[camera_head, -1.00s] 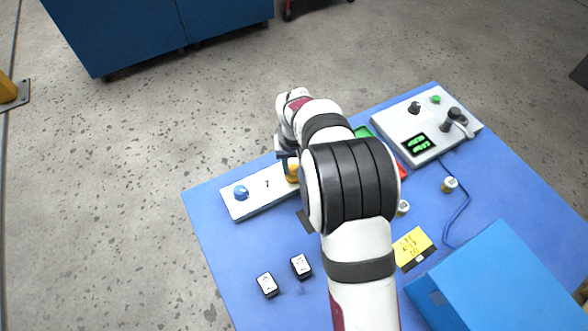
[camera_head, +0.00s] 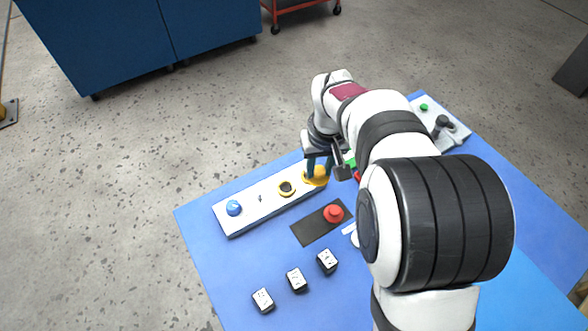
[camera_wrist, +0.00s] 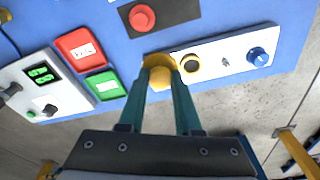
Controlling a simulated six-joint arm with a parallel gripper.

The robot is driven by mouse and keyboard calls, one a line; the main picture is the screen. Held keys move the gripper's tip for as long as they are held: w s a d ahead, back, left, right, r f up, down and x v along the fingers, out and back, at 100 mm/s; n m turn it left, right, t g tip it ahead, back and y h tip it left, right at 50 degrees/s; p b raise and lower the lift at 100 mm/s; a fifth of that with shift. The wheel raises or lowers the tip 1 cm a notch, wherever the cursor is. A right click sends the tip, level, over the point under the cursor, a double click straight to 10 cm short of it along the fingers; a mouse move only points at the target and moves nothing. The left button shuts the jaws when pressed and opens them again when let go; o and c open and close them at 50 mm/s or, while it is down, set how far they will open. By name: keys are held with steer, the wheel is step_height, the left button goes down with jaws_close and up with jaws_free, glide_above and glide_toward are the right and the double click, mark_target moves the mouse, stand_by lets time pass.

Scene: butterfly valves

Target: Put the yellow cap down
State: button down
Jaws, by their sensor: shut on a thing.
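The yellow cap (camera_wrist: 160,77) is between the fingertips of my gripper (camera_wrist: 161,84) in the wrist view. In the head view the cap (camera_head: 316,176) shows below my gripper (camera_head: 318,168), at the right end of the white panel (camera_head: 262,202). My gripper is shut on it. I cannot tell whether the cap touches the panel or hangs just above it. A yellow-rimmed dark opening (camera_head: 286,188) shows uncovered on the panel, left of the cap. A blue knob (camera_head: 234,208) is at the panel's left end.
A red button (camera_head: 334,213) on a dark plate is in front of the panel. Several small labelled blocks (camera_head: 295,279) stand nearer. Red (camera_wrist: 80,50) and green (camera_wrist: 105,86) labelled blocks lie beside the panel's end. A grey control box (camera_wrist: 40,88) stands beyond them.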

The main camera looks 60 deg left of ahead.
steer(key=w+d, duration=0.2)
steer(key=d, duration=1.2)
glide_above(310, 227)
steer(key=f, duration=0.8)
steer(key=shift+d, duration=0.4)
step_height(310, 227, down, 4)
steer(key=shift+s+a+f, duration=0.1)
steer(key=shift+s+a, duration=0.05)
steer(key=shift+f, duration=0.1)
steer(key=c, duration=0.6)
jaws_free()
